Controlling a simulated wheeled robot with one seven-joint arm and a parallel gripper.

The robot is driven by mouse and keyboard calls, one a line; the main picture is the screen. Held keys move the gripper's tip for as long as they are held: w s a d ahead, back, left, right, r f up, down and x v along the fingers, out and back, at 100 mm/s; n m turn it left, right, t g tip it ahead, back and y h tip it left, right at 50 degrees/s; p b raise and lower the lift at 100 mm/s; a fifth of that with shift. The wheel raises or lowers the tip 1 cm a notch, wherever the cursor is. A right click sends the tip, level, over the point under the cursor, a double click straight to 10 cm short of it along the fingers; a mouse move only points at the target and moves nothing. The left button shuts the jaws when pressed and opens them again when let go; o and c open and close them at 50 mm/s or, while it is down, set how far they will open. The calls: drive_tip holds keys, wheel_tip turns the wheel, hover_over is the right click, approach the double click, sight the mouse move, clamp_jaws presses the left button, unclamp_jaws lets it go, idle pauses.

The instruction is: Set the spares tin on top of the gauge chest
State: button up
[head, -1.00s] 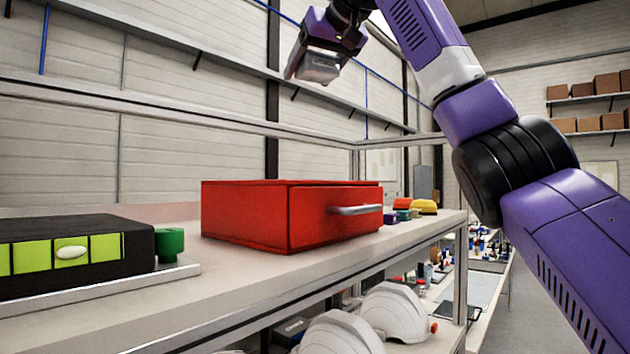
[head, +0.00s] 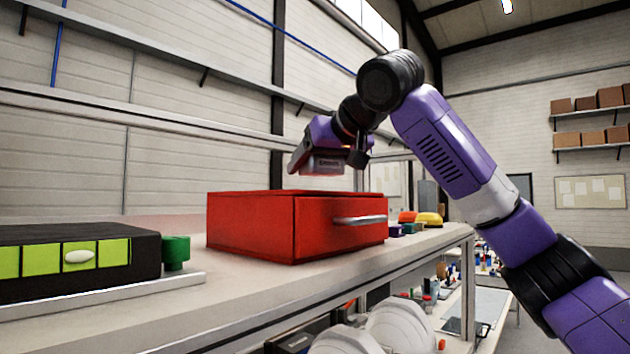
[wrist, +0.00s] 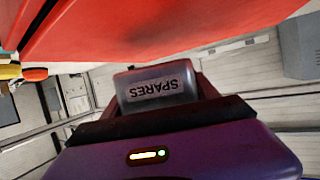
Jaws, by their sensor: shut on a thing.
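The spares tin (wrist: 157,88) is a small grey metal box with a SPARES label, upside down in the wrist view. My gripper (head: 322,160) is shut on it, with a finger at each side in the wrist view. In the head view the tin (head: 326,166) hangs just above the top of the red chest, apparently with a small gap. The chest (head: 248,228), which I take for the gauge chest, is a red box with a grey bar handle on its front, standing on the bench shelf. Its red surface also fills the top of the wrist view (wrist: 150,25).
A black case with green panels (head: 75,258) lies on a tray at left, beside a green knob-like piece (head: 176,252). Small coloured blocks and a yellow piece (head: 429,219) sit right of the chest. White helmet shells (head: 398,322) are on the lower shelf.

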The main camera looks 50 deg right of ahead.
sight(321, 176)
drive_tip(key=shift+f, duration=1.45)
drive_tip(key=shift+f, duration=0.15)
drive_tip(key=o, duration=1.4)
drive_tip(key=shift+c, duration=0.2)
drive_tip(key=shift+r, duration=0.25)
drive_tip(key=b+v, duration=0.2)
drive_tip(key=v, duration=1)
drive_tip(key=shift+f, duration=0.1)
